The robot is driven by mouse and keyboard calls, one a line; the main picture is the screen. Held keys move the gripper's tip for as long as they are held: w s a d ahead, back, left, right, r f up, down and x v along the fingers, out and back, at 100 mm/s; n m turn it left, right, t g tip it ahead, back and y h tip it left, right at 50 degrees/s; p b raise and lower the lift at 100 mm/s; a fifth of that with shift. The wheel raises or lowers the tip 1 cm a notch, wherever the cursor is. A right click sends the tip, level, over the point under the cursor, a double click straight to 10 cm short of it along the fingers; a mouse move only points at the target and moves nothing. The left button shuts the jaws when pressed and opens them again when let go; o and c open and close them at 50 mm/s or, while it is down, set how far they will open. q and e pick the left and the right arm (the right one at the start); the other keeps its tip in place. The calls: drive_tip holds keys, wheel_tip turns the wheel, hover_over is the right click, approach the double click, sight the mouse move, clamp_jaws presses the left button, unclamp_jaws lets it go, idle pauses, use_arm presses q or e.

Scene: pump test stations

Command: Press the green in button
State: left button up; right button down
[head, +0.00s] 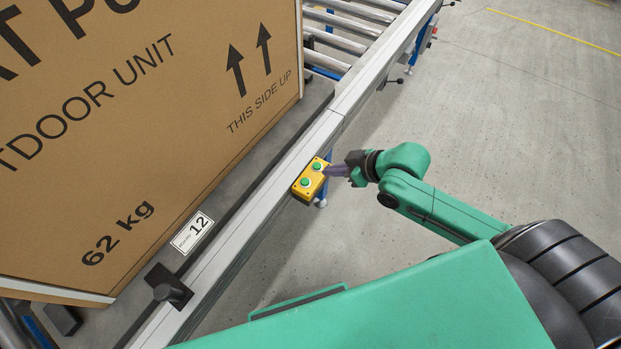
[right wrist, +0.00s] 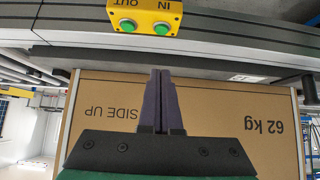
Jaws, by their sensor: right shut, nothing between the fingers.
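A yellow button box (head: 298,191) with two green buttons is fixed to the side of the conveyor rail. In the right wrist view the yellow box (right wrist: 146,11) appears upside down at the top, with IN and OUT labels. The green in button (right wrist: 162,29) is the right one there, beside the out button (right wrist: 129,26). In the head view the in button (head: 305,182) is the lower one. My right gripper (head: 328,171) is shut and empty, its tips close to the box's right side. In the wrist view its fingers (right wrist: 160,72) point toward the in button, with a visible gap.
A large cardboard carton (head: 120,140) marked 62 kg stands on the conveyor. The pale rail (head: 245,230) runs along its side, with a dark knob (head: 168,287) near the lower end. The floor (head: 520,120) right of the rail is clear.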

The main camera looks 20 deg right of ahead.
drive_tip(key=b, duration=0.1)
hover_over(302, 180)
drive_tip(key=s+d, duration=0.2)
wheel_tip(302, 180, down, 6)
drive_tip(key=shift+s+f, duration=0.1)
drive_tip(key=shift+f, duration=0.1)
wheel_tip(302, 180, down, 3)
drive_tip(key=shift+r, duration=0.1)
drive_tip(key=shift+f+b, duration=0.3)
drive_tip(key=shift+f, duration=0.3)
